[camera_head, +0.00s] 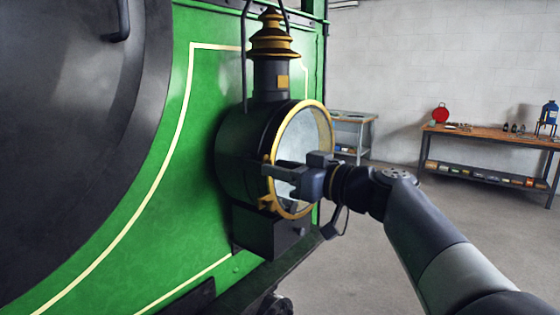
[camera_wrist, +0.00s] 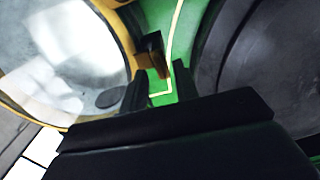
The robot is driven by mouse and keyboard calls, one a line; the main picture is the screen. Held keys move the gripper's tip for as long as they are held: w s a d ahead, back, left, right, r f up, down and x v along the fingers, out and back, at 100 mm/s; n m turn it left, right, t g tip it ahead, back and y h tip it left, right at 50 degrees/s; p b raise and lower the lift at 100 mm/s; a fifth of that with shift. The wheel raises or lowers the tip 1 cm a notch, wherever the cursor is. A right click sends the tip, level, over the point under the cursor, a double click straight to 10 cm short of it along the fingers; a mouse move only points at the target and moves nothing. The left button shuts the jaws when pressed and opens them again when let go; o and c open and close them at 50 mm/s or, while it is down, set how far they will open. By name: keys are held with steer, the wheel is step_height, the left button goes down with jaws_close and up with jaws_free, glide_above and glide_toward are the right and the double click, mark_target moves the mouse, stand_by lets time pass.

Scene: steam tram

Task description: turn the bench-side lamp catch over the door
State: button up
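The lamp (camera_head: 240,150) is a black drum on the tram's green front. Its round glass door (camera_head: 305,140) has a brass rim (camera_head: 325,112) and looks shut. Small brass fittings (camera_head: 266,203) sit at the rim's lower left; I cannot tell which is the bench-side catch. My gripper (camera_head: 270,170) reaches across the door's lower part to its left rim. In the wrist view, a dark block with a brown-brass face (camera_wrist: 163,67) lies just beyond and between my spread fingers (camera_wrist: 159,90). I see no contact. My gripper hides part of the door.
The tram's green panel (camera_head: 150,200) and dark round front (camera_head: 60,120) rise close on the left. A dark box (camera_head: 268,233) sits under the lamp. A wooden bench (camera_head: 490,138) with tools and a smaller table (camera_head: 350,118) stand at the back right. The floor between is clear.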

steer(key=shift+w+a, duration=0.15)
steer(key=shift+a, duration=0.05)
steer(key=shift+c, duration=0.6)
jaws_close()
